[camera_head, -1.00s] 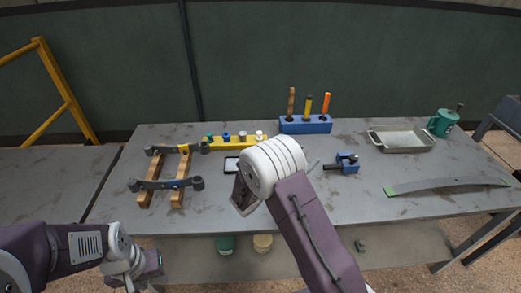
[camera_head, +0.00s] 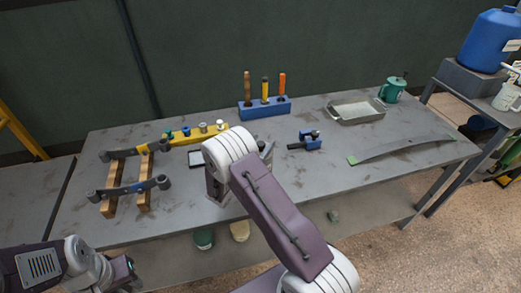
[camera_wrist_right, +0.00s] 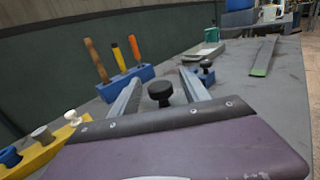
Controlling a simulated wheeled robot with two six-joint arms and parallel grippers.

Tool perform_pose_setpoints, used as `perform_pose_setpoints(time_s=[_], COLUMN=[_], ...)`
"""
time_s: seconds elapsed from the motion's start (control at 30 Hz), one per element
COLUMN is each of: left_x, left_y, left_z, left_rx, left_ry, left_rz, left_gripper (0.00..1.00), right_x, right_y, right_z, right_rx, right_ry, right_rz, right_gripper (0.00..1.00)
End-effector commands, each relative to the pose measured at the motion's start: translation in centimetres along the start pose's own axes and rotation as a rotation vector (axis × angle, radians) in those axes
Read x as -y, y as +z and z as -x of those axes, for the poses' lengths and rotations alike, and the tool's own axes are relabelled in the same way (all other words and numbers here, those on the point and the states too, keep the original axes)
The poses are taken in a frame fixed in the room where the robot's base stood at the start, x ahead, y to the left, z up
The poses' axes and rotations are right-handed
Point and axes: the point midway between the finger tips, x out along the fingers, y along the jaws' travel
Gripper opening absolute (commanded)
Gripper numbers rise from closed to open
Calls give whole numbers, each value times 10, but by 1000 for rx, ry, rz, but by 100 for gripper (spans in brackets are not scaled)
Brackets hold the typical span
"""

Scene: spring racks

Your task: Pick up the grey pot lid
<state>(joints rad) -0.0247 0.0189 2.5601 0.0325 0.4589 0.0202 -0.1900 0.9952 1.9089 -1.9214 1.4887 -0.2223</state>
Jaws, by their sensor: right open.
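A black knob (camera_wrist_right: 160,92) stands between the two fingers of my right gripper (camera_wrist_right: 160,76) in the right wrist view. It looks like the knob of the grey pot lid, but I cannot make out the lid's disc. The fingers are open, one on each side of the knob, with gaps. In the head view my right forearm covers most of that spot, and only part of the right gripper (camera_head: 265,148) shows past it. My left gripper (camera_head: 125,268) is low at the left, off the table's front edge; its jaws are unclear.
A blue clamp (camera_head: 309,142) stands right of my right gripper. A metal tray (camera_head: 340,114), green can (camera_head: 392,92) and leaf spring (camera_head: 400,148) are farther right. Springs on wooden bars (camera_head: 144,200) are left.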

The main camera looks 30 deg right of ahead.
Motion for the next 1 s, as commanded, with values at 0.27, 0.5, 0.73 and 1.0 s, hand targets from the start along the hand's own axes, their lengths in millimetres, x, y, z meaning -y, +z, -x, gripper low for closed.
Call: perform_pose_setpoints(time_s=[0.27, 0.5, 0.73, 1.0], left_x=[0, 0, 0, 0], left_y=[0, 0, 0, 0], left_z=[3, 3, 3, 3], left_rx=[0, 0, 0, 0], left_ry=[0, 0, 0, 0], left_rz=[0, 0, 0, 0], left_gripper=[36, 36, 36, 36], right_x=[0, 0, 0, 0], right_y=[0, 0, 0, 11], right_z=[-25, -25, -24, -24], right_rx=[0, -1, -1, 0], right_ry=[0, 0, 0, 0], right_rz=[0, 0, 0, -1], right_gripper=[54, 21, 0, 0])
